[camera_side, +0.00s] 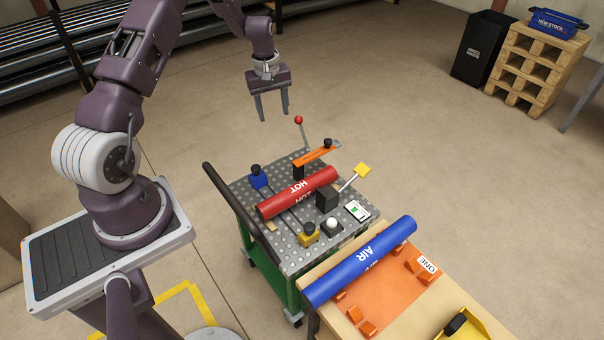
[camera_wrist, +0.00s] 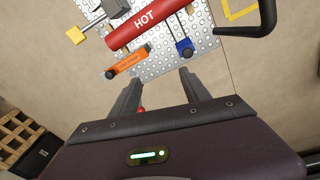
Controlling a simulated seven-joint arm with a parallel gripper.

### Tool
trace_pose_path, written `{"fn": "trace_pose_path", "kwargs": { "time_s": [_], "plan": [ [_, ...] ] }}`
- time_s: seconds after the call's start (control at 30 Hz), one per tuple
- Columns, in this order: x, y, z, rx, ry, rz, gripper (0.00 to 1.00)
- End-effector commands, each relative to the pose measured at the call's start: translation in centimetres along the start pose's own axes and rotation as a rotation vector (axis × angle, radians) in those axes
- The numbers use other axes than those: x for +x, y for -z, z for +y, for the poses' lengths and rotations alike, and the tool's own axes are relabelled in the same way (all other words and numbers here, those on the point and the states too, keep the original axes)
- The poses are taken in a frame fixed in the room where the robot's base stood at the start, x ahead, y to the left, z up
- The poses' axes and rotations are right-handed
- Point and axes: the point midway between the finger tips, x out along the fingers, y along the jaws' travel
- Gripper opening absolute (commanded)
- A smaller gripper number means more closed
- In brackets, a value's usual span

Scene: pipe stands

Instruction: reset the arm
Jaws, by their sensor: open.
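My gripper (camera_side: 273,104) hangs open and empty in the air, behind the cart and above its far edge in the side view. In the wrist view its two fingers (camera_wrist: 160,88) stand apart with nothing between them. A red pipe marked HOT (camera_side: 297,193) lies across the perforated metal top of the cart (camera_side: 248,200); it also shows in the wrist view (camera_wrist: 145,20). A blue pipe marked AIR (camera_side: 360,262) lies on the orange panel of the wooden table (camera_side: 322,272), with orange blocks near it.
A pallet stack (camera_side: 530,65) and black bin (camera_side: 482,48) stand far right. Floor behind the cart is clear.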

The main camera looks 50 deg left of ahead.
Motion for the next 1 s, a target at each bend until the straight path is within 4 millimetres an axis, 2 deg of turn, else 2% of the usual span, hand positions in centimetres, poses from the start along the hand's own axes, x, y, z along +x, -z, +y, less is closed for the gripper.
{"fn": "trace_pose_path", "kwargs": {
  "time_s": [0.03,0.13,0.2,0.27,0.3,0.37,0.4,0.5,0.53,0.6,0.7,0.8,1.0],
  "plan": [
    [-4.6,-1.9,1.6,0.085,-0.028,0.021,0.55],
    [-13.1,-7.0,3.1,0.274,-0.078,0.056,0.55],
    [-18.5,-11.4,2.8,0.417,-0.113,0.083,0.55],
    [-22.7,-15.6,1.7,0.543,-0.144,0.111,0.55],
    [-25.0,-18.3,0.4,0.629,-0.163,0.131,0.55],
    [-27.9,-22.2,-2.0,0.754,-0.192,0.163,0.55],
    [-29.3,-24.6,-3.9,0.837,-0.209,0.185,0.55],
    [-31.1,-29.4,-8.8,1.021,-0.246,0.239,0.55],
    [-31.2,-30.4,-10.2,1.067,-0.255,0.255,0.55],
    [-31.1,-32.1,-12.8,1.154,-0.269,0.284,0.55],
    [-30.7,-33.4,-15.0,1.227,-0.282,0.309,0.55],
    [-30.5,-33.8,-15.8,1.254,-0.285,0.319,0.55],
    [-30.5,-33.8,-15.8,1.252,-0.285,0.319,0.55]
  ]
}}
